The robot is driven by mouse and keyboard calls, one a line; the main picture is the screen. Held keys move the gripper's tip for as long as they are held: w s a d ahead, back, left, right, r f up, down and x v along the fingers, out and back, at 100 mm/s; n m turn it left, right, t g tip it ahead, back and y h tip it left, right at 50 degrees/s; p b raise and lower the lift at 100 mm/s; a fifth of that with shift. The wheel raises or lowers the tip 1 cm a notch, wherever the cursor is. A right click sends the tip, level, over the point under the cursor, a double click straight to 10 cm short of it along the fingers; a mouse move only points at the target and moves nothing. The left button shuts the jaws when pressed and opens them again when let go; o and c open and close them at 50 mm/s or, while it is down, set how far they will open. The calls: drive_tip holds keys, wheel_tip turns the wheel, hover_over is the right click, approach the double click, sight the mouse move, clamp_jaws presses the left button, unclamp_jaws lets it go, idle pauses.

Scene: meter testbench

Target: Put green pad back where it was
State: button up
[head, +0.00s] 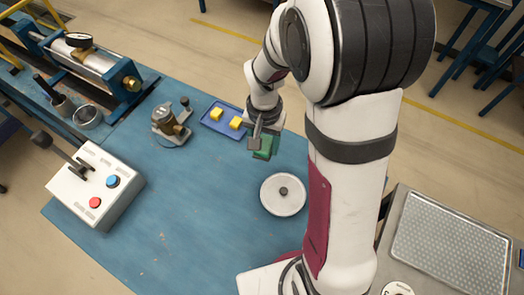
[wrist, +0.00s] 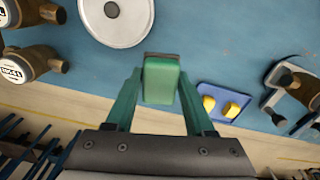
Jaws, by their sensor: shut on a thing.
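My gripper (head: 257,141) is shut on the green pad (head: 266,148) and holds it over the table, near its far edge. The wrist view shows the pad (wrist: 160,82) between the two green fingers (wrist: 158,88), with a darker band at its far end. The gap between pad and table is hard to judge. A blue tray (head: 222,126) with two yellow blocks (head: 236,122) lies left of the gripper in the head view. In the wrist view, this tray (wrist: 222,92) is to the right of the pad.
A round white plate (head: 283,196) with a dark knob lies nearer than the pad. A brass meter in a stand (head: 171,123) is left of the tray. A control box (head: 97,186) stands at left. Brass meters (wrist: 35,63) show in the wrist view. The table's front left is clear.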

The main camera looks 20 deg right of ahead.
sight(267, 139)
drive_tip(key=s+d+r+m, duration=0.1)
drive_tip(key=s+d+m, duration=0.1)
drive_tip(key=d, duration=0.9)
drive_tip(key=w+a+f, duration=0.2)
drive_tip(key=a, duration=0.1)
drive_tip(key=w+a+f, duration=0.2)
drive_tip(key=a, duration=0.1)
drive_tip(key=w+a+f, duration=0.2)
drive_tip(key=a, duration=0.1)
drive_tip(key=shift+w+f, duration=0.25)
drive_tip(key=shift+f, duration=1.95)
drive_tip(key=o, duration=1.3)
drive_tip(key=shift+f, duration=0.15)
